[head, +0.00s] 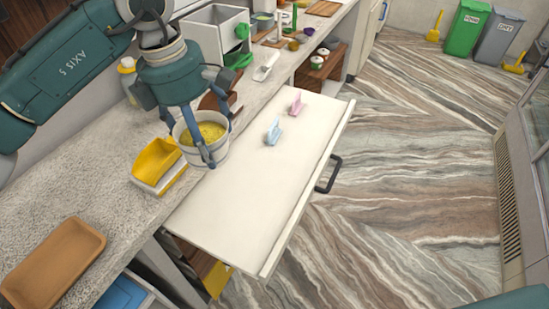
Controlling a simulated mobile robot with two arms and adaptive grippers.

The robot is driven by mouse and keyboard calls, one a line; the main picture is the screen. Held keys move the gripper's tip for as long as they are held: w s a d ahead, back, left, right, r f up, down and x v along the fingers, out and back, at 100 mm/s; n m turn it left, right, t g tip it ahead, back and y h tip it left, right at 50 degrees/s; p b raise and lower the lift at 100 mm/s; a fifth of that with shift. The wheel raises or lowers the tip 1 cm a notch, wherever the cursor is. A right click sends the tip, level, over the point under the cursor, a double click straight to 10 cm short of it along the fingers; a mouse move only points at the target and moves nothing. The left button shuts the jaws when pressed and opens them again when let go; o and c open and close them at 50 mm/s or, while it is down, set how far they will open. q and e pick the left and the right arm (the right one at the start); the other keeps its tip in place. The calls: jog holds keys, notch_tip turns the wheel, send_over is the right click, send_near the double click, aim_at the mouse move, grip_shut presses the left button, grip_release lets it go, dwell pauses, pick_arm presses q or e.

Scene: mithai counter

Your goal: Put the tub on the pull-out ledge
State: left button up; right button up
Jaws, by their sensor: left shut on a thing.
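A white tub (221,149) with yellow contents is in my left gripper (190,140), which comes down from above and is shut on the tub's rim. One finger lies across the near outside of the tub. The tub looks upright. In the picture it overlaps the back edge of the white pull-out ledge (245,207), where the ledge meets the counter; whether its base touches anything is not clear. The ledge is pulled out and has a dark handle at its front. My right gripper is not in view.
A blue stand (273,131) and a pink stand (296,103) are on the ledge's far half; its near half is clear. A yellow scoop-like container (157,160) is beside the tub on the counter (110,180). A brown tray (57,262) is at lower left.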

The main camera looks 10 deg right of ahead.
pick_arm(q)
jog(key=w+d+f+n+b, duration=0.1)
jog(key=w+d+n+b, duration=0.1)
jog(key=d+n, duration=0.5)
jog(key=n+t, duration=0.1)
jog(key=n, duration=0.1)
send_over(249, 199)
notch_tip(249, 199, down, 8)
jog(key=shift+s+a+y+p, duration=0.2)
jog(key=shift+s+y+p, duration=0.1)
jog(key=shift+y+p, duration=0.15)
notch_tip(249, 199, down, 7)
jog(key=shift+f+p, duration=0.1)
jog(key=shift+p, duration=0.45)
jog(key=shift+c, duration=0.2)
jog(key=shift+w+f, duration=0.1)
jog(key=shift+f, duration=0.45)
notch_tip(249, 199, down, 4)
jog(key=shift+r+p, duration=0.1)
jog(key=shift+p, duration=0.35)
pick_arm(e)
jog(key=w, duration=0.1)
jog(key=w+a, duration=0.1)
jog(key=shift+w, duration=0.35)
